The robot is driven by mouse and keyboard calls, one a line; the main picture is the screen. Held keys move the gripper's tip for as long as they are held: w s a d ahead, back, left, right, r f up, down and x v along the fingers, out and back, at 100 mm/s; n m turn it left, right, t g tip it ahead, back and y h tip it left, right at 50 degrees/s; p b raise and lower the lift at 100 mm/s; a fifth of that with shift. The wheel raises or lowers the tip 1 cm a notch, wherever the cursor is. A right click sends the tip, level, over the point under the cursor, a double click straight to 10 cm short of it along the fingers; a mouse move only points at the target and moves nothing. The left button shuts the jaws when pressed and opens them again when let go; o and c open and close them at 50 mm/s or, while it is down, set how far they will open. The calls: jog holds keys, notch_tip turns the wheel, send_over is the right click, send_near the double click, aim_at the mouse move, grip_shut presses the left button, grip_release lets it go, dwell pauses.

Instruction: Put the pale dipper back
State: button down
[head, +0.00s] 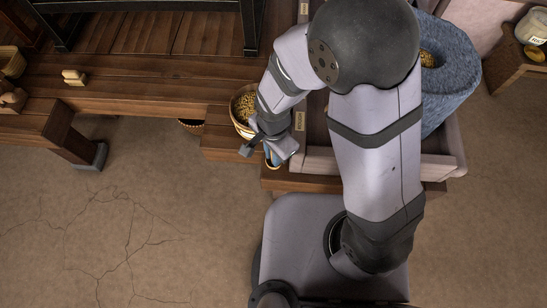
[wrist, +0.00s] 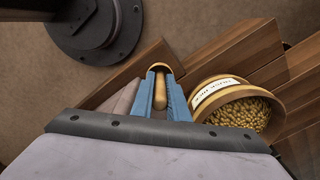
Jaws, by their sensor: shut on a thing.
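My gripper (wrist: 160,82) is shut on the pale dipper (wrist: 160,96). In the wrist view its light wooden handle lies between the two blue fingers, and a rounded end shows at the fingertips. In the head view my gripper (head: 274,156) is low at the front left of the wooden furniture, and my arm hides most of the dipper. A round, labelled bowl of grain (wrist: 207,107) is close on the right of the fingers in the wrist view. In the head view this bowl (head: 236,118) stands on a wooden ledge just behind my gripper.
A blue-grey stone quern (head: 455,60) stands in a pale tray (head: 455,160) at the right, partly behind my arm. A wooden bench (head: 150,95) runs along the left, with a small pale block (head: 74,77) on it. The cracked floor (head: 130,220) at front left is clear.

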jog(key=shift+f+b, duration=0.4)
jog(key=shift+f, duration=1.1)
jog(key=shift+f, duration=0.2)
jog(key=c, duration=1.7)
grip_release()
jog(key=shift+r, duration=0.1)
notch_tip(320, 180, up, 12)
jog(key=p, duration=0.4)
jog(key=shift+r, duration=0.15)
jog(key=d+r+n, duration=0.1)
jog(key=d, duration=0.2)
jog(key=d+n, duration=0.1)
jog(key=d, duration=0.2)
jog(key=w+d+r+n, duration=0.1)
jog(key=d+n, duration=0.1)
jog(key=d, duration=0.1)
jog(key=shift+d+r, duration=0.15)
jog(key=shift+r, duration=0.2)
jog(key=d+n, duration=0.1)
jog(key=d, duration=0.1)
jog(key=s+d+r+n, duration=0.1)
jog(key=d+n, duration=0.1)
jog(key=d, duration=0.1)
jog(key=s+d+r+n, duration=0.1)
jog(key=d+n, duration=0.1)
jog(key=d, duration=0.1)
jog(key=shift+s+d, duration=0.2)
